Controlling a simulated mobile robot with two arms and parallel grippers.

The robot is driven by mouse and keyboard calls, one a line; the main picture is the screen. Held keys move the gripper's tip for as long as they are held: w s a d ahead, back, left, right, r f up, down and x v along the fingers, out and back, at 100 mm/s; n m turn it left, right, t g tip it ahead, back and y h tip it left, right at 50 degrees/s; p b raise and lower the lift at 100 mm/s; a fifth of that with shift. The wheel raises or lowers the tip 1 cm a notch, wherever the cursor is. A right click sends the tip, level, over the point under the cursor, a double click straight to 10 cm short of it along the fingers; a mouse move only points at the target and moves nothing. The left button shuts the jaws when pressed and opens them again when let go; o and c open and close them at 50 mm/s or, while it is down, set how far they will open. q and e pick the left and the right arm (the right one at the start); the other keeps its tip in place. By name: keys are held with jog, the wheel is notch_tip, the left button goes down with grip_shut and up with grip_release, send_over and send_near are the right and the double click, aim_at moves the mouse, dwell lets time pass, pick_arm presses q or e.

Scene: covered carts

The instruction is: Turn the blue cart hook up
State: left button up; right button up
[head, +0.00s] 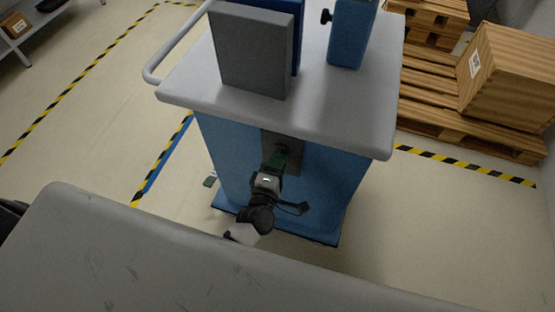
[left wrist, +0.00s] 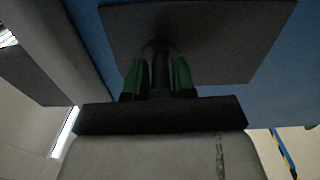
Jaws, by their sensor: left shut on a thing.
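The blue cart (head: 222,160) stands ahead with a pale grey top. A dark plate (head: 295,158) is fixed to its near side, and it fills the upper middle of the left wrist view (left wrist: 215,40). The cart hook (left wrist: 160,72) is a dark piece standing out from this plate. My left gripper (head: 279,160) is in front of the plate, its green fingers (left wrist: 160,78) shut on the hook from both sides. The fingers and shadow hide most of the hook, so I cannot tell which way it points. My right gripper is not in view.
Grey (head: 250,55) and blue (head: 350,35) upright blocks stand on the cart top. A metal handle (head: 175,45) sticks out at its left. Wooden pallets (head: 425,95) with a box (head: 510,75) are at right. Open floor with yellow-black tape (head: 90,75) lies left.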

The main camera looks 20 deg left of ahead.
pick_arm(q)
jog(key=m+p, duration=0.1)
jog(key=m, duration=0.3)
jog(key=shift+f+m, duration=0.1)
jog(key=shift+m, duration=0.2)
jog(key=m+p, duration=0.1)
jog(key=m, duration=0.3)
jog(key=shift+f+p, duration=0.15)
jog(key=shift+p, duration=0.15)
jog(key=m+p, duration=0.1)
jog(key=m, duration=0.4)
jog(key=shift+a+f, duration=0.1)
jog(key=shift+a, duration=0.05)
jog(key=shift+a+f+m+p, duration=0.15)
jog(key=shift+m+p, duration=0.15)
jog(key=shift+m, duration=2)
jog(key=o, duration=0.9)
jog(key=s, duration=0.5)
jog(key=s+b, duration=0.1)
jog(key=s, duration=0.5)
jog(key=shift+a, duration=0.2)
jog(key=shift+w, duration=0.1)
